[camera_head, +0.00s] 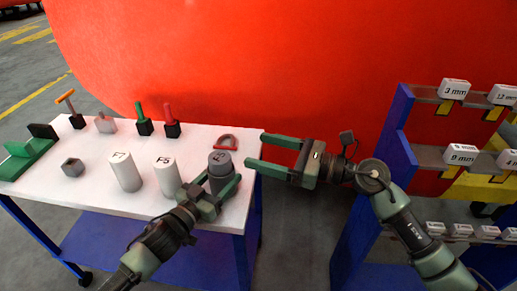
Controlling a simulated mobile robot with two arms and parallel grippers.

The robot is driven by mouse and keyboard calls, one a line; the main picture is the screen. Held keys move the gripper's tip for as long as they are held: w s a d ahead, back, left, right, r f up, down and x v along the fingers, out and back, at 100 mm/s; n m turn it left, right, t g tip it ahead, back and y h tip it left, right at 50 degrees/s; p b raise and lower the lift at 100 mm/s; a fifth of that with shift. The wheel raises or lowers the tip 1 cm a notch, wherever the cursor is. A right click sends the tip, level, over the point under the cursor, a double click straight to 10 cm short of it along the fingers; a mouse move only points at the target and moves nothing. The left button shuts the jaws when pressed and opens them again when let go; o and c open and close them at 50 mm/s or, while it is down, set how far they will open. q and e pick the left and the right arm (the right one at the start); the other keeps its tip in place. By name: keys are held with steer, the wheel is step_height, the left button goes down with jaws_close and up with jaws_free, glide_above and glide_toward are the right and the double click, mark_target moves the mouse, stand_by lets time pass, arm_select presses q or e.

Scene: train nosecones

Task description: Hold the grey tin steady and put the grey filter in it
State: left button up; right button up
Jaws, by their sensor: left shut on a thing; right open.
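A grey cylinder (219,168), which I take to be the grey tin, stands upright near the right end of the white tabletop. A dark mark shows on its upper part. My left gripper (219,184) is shut on its lower part, one finger on each side. I cannot tell whether the grey upper part is a separate filter sitting in the tin. My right gripper (257,150) is open and empty, beyond the table's right edge, its fingers pointing left toward the grey cylinder without touching it.
The white table (100,202) also bears two white cylinders (125,172) (165,178), a small grey block (72,167), a red ring-like part (226,142) and several handled tools at the back. A blue-framed shelf (395,135) stands right, and a large red body (250,60) behind.

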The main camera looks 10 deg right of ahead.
arm_select(q)
steer(key=o, duration=1.5)
